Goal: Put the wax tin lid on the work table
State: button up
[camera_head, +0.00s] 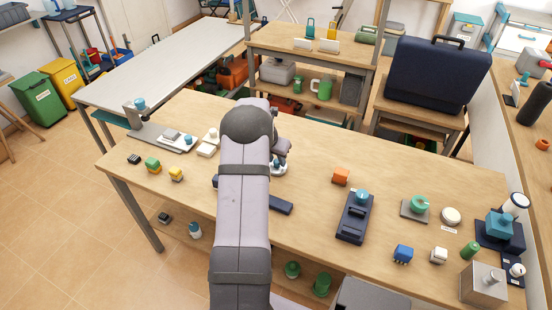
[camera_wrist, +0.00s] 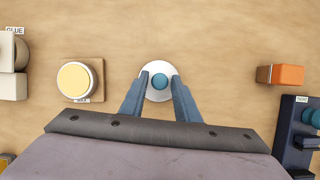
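The wax tin lid, a white disc with a teal knob (camera_wrist: 160,81), lies flat on the wooden work table (camera_wrist: 215,30). In the head view, the lid (camera_head: 281,170) shows partly beside the end of my arm. My gripper (camera_wrist: 159,82) is open, with one finger on each side of the teal knob and a gap on both sides. The fingertips overlap the lid's edges in the wrist view; contact cannot be told. The round tin with pale yellow wax (camera_wrist: 75,79) is open on a square wooden base to the left. My arm hides it in the head view.
An orange block (camera_wrist: 287,75) lies to the right, with a dark blue fixture (camera_head: 355,217) with a teal knob beyond it. The white item beside the glue label (camera_wrist: 13,85) is at far left. Bare table lies around the lid.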

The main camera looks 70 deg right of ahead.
jog(key=shift+o, duration=0.5)
jog(key=shift+r, duration=0.2)
jog(key=b+v, duration=0.1)
jog(key=v, duration=1.1)
jog(key=w+a+m+y, duration=0.15)
jog(key=w+a, duration=0.25)
jog(key=a, duration=0.4)
jog(key=w+a+m+t, duration=0.1)
jog(key=w+a+m, duration=0.25)
jog(key=a, duration=0.45)
jog(key=w+a+m+y, duration=0.1)
jog(key=w+a+m, duration=0.1)
jog(key=w+a, duration=0.45)
jog(key=s+a+f+m, duration=0.1)
jog(key=s+a+m, duration=0.2)
jog(key=a, duration=0.6)
jog(key=s+a+f+m+y, duration=0.1)
jog(key=s+a+m, duration=0.3)
jog(key=a, duration=0.6)
jog(key=s+a+f+m+y, duration=0.1)
jog(key=s+a+f+m, duration=0.1)
jog(key=a, duration=0.8)
jog(key=shift+s+m+g, duration=0.4)
jog(key=shift+s+m, duration=0.3)
jog(key=shift+s, duration=0.5)
jog(key=shift+r, duration=0.1)
